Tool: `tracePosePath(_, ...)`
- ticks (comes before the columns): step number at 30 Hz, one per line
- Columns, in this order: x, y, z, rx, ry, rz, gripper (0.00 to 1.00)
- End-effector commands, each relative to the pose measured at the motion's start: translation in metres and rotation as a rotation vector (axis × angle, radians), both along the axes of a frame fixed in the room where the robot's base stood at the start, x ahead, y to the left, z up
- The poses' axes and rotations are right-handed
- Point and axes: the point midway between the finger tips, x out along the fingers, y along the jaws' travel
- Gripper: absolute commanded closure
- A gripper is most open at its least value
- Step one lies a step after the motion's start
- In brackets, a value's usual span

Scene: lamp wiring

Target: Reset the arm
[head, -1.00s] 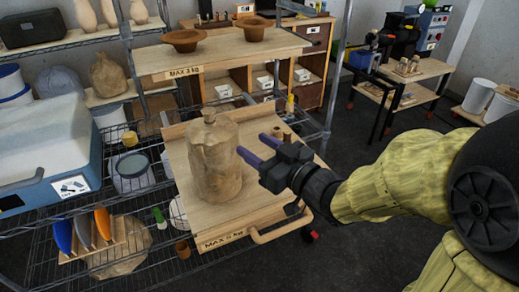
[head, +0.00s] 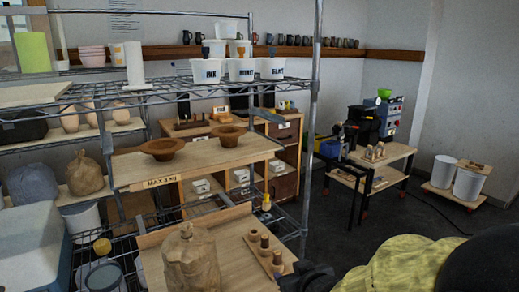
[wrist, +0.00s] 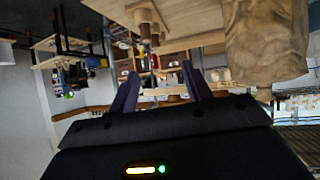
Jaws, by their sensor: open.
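My gripper shows in the wrist view (wrist: 157,72) with its two dark purple fingers apart and nothing between them. In the head view only a dark part of it shows at the bottom edge, right of a wrapped brown bag (head: 190,262), and its fingers cannot be made out. The bag stands on a wooden pull-out board (head: 225,252). In the wrist view the scene looks upside down, and the bag (wrist: 265,45) is at the upper right, apart from the fingers.
A small wooden block with several pegs (head: 265,252) lies on the board beside the bag. A wooden shelf (head: 210,160) with two brown bowls is above and behind. A metal rack post (head: 312,120) stands right of it. Open floor (head: 400,210) lies to the right.

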Motion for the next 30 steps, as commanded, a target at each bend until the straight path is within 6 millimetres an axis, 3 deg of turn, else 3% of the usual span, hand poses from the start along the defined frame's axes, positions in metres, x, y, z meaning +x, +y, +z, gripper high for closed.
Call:
tracePosePath(3, -0.016, -0.032, -0.008, -0.055, 0.164, -0.116, 0.51)
tracePosePath(7, -0.045, -0.057, -0.020, -0.091, 0.361, -0.217, 0.51)
tracePosePath(15, -0.111, -0.076, -0.029, -0.090, 0.720, -0.333, 0.51)
tracePosePath(19, -0.121, -0.077, -0.031, -0.084, 0.771, -0.339, 0.51)
tracePosePath(30, -0.121, -0.077, -0.031, -0.084, 0.770, -0.339, 0.51)
